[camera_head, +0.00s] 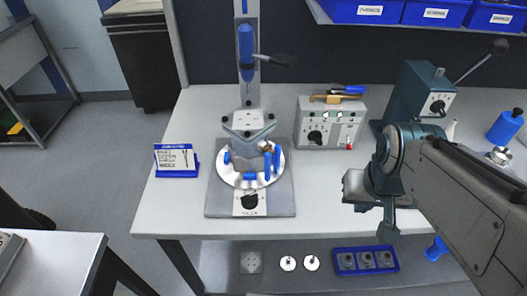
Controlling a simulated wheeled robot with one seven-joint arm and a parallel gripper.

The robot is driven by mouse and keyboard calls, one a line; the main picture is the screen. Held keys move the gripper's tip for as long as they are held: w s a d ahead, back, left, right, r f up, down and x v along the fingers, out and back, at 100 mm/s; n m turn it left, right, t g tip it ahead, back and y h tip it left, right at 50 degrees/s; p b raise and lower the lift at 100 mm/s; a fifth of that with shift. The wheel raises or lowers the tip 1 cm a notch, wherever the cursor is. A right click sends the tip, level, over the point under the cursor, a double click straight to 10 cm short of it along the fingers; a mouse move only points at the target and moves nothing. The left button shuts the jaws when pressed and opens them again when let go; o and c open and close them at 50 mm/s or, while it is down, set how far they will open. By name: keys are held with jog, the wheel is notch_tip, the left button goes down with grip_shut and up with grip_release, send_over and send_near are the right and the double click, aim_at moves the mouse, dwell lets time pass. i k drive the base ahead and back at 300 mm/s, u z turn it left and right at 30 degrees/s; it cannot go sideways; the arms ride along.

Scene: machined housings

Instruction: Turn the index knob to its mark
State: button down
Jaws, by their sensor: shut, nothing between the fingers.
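A round black knob (249,201) sits on a white plate at the front of the grey fixture base (218,207). It appears to be the index knob, but its markings are too small to read, so I cannot tell where it points against its mark. Above it is a round white table (232,177) with blue clamps (250,177) and a metal V-shaped block (248,122). My gripper (388,234) points down at the right, over the bench's front part. It is shut and empty, well apart from the knob.
A grey control box (345,133) with its own black knob and tools on top stands behind. A green machine with a lever (418,92) stands at the back right. A blue-framed card (177,160) stands left of the fixture. Bench between fixture and gripper is clear.

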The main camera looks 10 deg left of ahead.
aim_at(250, 202)
jog(key=k, duration=0.45)
jog(key=u, duration=0.7)
jog(key=i, duration=0.5)
jog(key=u, duration=0.05)
